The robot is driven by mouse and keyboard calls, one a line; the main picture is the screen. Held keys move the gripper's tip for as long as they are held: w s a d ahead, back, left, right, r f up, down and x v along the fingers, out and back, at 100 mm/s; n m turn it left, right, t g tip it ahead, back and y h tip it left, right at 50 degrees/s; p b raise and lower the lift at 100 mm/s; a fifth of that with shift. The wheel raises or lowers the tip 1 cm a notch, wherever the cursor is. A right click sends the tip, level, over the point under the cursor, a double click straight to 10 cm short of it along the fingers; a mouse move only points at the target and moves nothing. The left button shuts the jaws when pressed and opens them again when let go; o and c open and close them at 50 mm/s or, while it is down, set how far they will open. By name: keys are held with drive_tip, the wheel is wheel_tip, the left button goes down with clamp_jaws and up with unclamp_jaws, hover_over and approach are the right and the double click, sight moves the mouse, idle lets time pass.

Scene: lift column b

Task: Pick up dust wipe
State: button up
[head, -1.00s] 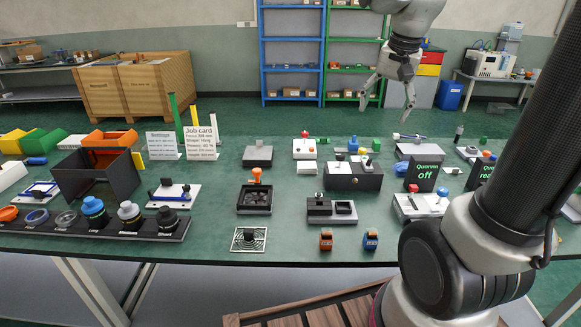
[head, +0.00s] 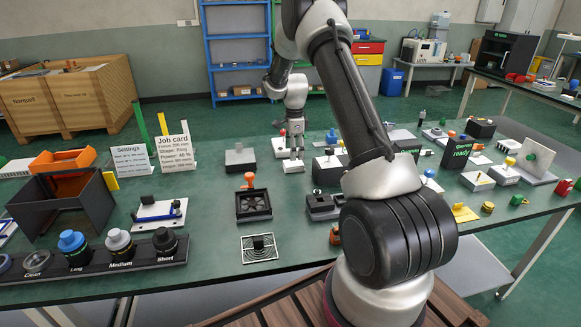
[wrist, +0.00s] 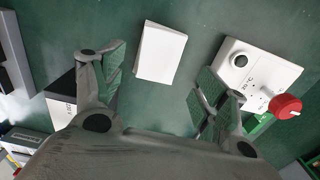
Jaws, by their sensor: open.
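A white folded pad, which looks like the dust wipe (wrist: 160,53), lies flat on the green bench top in the wrist view. In the head view the wipe (head: 292,167) shows just below my gripper (head: 291,153). In the wrist view my gripper (wrist: 160,82) is open, its fingers spread wide with the pad between and slightly ahead of their tips. Nothing is held. My gripper points down above the pad; the height gap is hard to tell.
A white box with a red knob (wrist: 255,75) stands close beside the right finger in the wrist view. A grey device (head: 240,157) stands left of the wipe, and a dark box (head: 328,170) stands to its right. Bare bench lies toward the front.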

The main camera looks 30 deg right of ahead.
sight(294, 163)
drive_tip(key=f, duration=0.5)
drive_tip(key=shift+s+a+f, duration=0.1)
drive_tip(key=shift+a+f, duration=0.05)
drive_tip(key=shift+a, duration=0.05)
drive_tip(key=c, duration=0.7)
